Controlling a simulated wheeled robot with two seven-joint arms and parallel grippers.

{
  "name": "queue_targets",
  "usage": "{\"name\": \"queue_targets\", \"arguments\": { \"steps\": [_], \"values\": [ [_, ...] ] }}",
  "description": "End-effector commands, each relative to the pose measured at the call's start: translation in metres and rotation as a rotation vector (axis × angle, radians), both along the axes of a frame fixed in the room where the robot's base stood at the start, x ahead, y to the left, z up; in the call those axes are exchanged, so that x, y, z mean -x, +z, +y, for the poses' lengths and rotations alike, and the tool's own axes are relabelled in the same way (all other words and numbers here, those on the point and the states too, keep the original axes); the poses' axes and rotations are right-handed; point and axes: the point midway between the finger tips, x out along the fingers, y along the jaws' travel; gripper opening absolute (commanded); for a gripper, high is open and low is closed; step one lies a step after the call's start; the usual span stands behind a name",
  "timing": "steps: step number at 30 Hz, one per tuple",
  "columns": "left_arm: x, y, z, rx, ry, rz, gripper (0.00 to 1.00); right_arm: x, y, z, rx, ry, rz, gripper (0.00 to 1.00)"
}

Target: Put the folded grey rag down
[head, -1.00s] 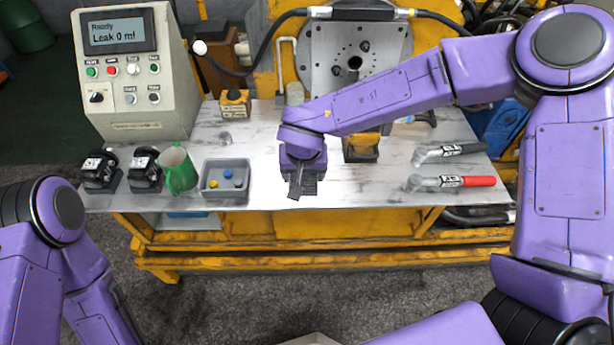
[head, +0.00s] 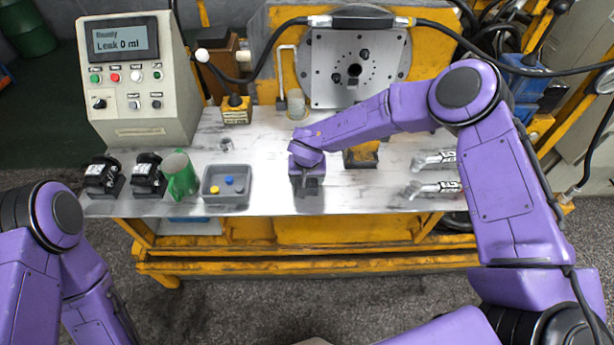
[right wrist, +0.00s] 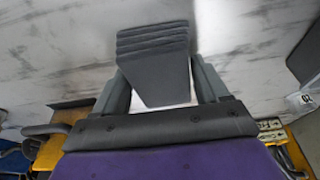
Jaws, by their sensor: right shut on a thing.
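My right gripper (head: 307,188) is low over the front middle of the metal bench top, pointing down, to the right of the grey tray. In the right wrist view its two fingers (right wrist: 165,90) are on either side of the folded grey rag (right wrist: 155,60), which shows several stacked layers. The gripper is shut on the rag. In the head view the wrist and fingers mostly cover the rag, and I cannot tell whether it touches the bench. My left arm is at the left edge; its gripper is out of view.
The bench top (head: 265,150) is clear around the gripper. The grey tray (head: 227,197) holds small coloured pieces. Two tools (head: 433,188) lie right, partly behind my arm. A control box (head: 140,85) reads "Leak 0 ml".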

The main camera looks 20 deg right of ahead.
Motion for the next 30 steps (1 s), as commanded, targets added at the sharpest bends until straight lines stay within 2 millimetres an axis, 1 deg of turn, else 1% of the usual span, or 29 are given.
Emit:
{"name": "queue_targets", "arguments": {
  "steps": [2,3,4,5,12,15,17,24,27,30],
  "values": [
    [0.0,0.0,0.0,0.0,0.0,0.0,0.43,0.0,-0.003,0.0,0.0,0.0,0.0,0.5],
    [0.0,0.0,0.0,0.0,0.0,0.0,0.43,0.0,-0.002,0.0,0.0,0.0,0.0,0.87],
    [0.0,0.0,0.0,0.0,0.0,0.0,0.43,0.0,-0.002,0.0,0.0,0.0,0.0,0.97],
    [0.0,0.0,0.0,0.0,0.0,0.0,0.43,0.0,-0.002,0.0,0.0,0.0,0.0,0.99],
    [0.0,0.0,0.0,0.0,0.0,0.0,0.43,0.0,-0.001,0.0,0.0,0.0,0.0,0.99],
    [0.0,0.0,0.0,0.0,0.0,0.0,0.43,0.001,0.007,0.0,-0.001,-0.001,0.0,0.99],
    [0.0,0.001,0.0,0.0,0.0,0.0,0.43,0.003,0.018,0.001,-0.002,-0.001,-0.002,0.99],
    [0.0,0.002,0.0,0.0,0.0,0.0,0.43,0.02,0.079,0.005,-0.003,-0.001,-0.003,0.99],
    [0.0,0.003,0.0,0.0,0.0,0.0,0.43,0.025,0.098,0.007,-0.001,-0.001,-0.002,0.99],
    [0.0,0.003,0.0,0.0,0.0,0.0,0.43,0.029,0.111,0.008,-0.001,-0.001,-0.001,0.99]
  ]
}}
